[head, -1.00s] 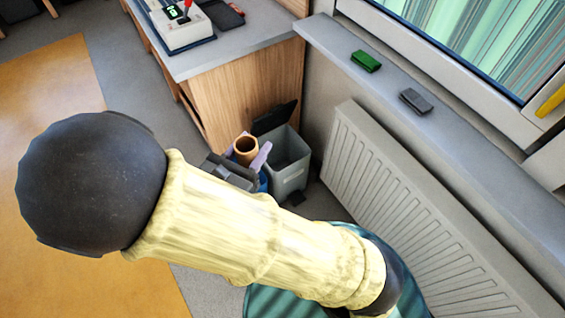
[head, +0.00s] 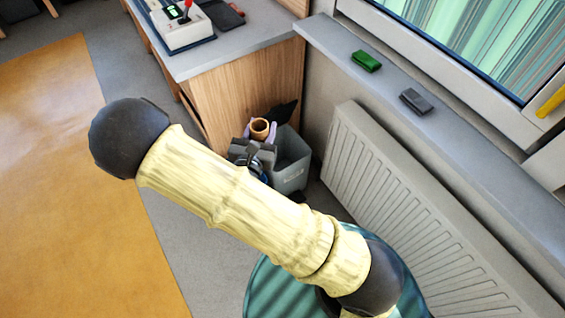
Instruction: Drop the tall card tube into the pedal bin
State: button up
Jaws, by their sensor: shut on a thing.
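The tall card tube (head: 260,128) shows its brown open top end between the pale purple fingers of my gripper (head: 260,131). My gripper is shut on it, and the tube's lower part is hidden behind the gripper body. The grey pedal bin (head: 292,172) stands on the floor between the wooden desk and the radiator, with its dark lid (head: 284,112) up. The gripper and tube overlap the left side of the bin's opening in the picture. I cannot tell how high the tube is above the bin.
A wooden desk (head: 250,95) stands left of and behind the bin. A white radiator (head: 395,200) is on the wall to the right. A green block (head: 366,61) and a grey block (head: 414,102) lie on the windowsill (head: 455,135). An orange mat (head: 60,180) covers the floor at left.

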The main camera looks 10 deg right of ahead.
jog(key=w+d+f+n+y, duration=0.1)
jog(key=d+f+y, duration=0.1)
jog(key=d+f, duration=0.2)
jog(key=w+d+f+n+t+y, duration=0.1)
jog(key=d+f, duration=0.3)
jog(key=f, duration=0.5)
jog(key=d+f+n+y, duration=0.2)
jog(key=d+f+y, duration=0.2)
jog(key=f, duration=0.3)
jog(key=shift+w+f+n, duration=0.25)
jog(key=shift+w+n, duration=0.05)
jog(key=shift+w, duration=0.1)
jog(key=shift+d, duration=0.15)
